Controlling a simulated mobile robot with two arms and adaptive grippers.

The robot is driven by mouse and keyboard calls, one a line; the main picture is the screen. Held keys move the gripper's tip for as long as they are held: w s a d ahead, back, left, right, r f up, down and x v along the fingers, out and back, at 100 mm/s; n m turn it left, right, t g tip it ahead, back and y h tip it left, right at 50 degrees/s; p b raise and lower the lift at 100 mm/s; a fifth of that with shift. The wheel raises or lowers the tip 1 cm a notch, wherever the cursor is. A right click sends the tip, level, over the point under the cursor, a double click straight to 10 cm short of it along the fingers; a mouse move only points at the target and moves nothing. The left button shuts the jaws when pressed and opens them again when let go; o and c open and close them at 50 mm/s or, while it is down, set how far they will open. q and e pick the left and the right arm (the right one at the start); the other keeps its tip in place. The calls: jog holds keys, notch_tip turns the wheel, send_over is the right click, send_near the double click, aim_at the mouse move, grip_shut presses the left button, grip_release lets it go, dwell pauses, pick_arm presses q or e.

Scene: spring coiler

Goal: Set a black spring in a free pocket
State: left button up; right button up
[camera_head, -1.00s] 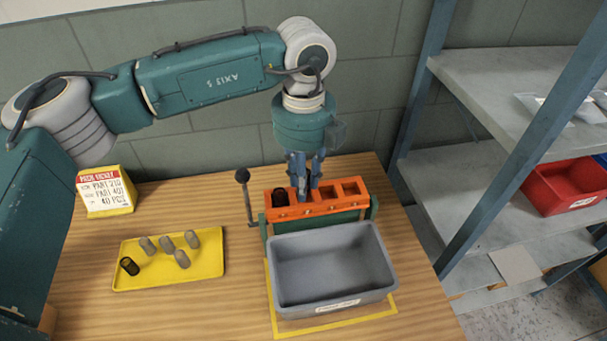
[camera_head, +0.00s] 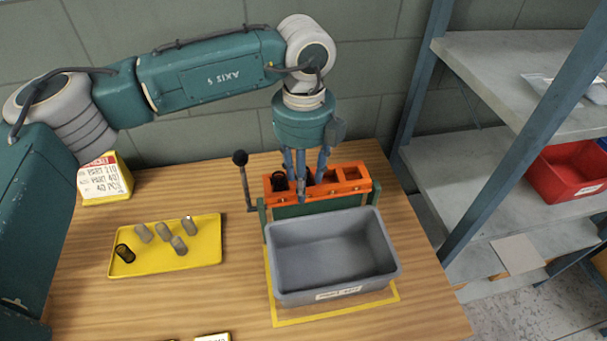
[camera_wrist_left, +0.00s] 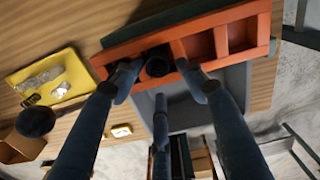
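The orange block (camera_head: 347,189) has a row of pockets. A black spring (camera_head: 279,181) stands in its leftmost pocket. My left gripper (camera_head: 303,180) is above the second pocket from the left, its three fingers spread. In the left wrist view, a black spring (camera_wrist_left: 158,61) stands in that pocket between the spread fingers (camera_wrist_left: 160,85), seemingly untouched. The two right-hand pockets are empty; the empty end pocket shows in the wrist view (camera_wrist_left: 241,35). On the yellow tray (camera_head: 205,254) lie another black spring (camera_head: 124,253) and several grey ones (camera_head: 179,244). My right gripper is not in view.
An empty grey bin (camera_head: 330,255) stands directly in front of the block. A lever with a black knob (camera_head: 240,158) rises at the block's left. A yellow sign (camera_head: 104,180) stands at the back left. Shelves with a red bin (camera_head: 570,175) are at the right.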

pick_arm(q)
notch_tip(320, 180, up, 16)
jog(key=p, duration=0.2)
jog(key=shift+f, duration=0.15)
dwell(0.6)
jog(key=s+d+b, duration=0.3)
jog(key=s+b, duration=0.5)
jog(key=s, duration=0.7)
jog(key=shift+s, duration=0.3)
jog(key=shift+d, duration=0.1)
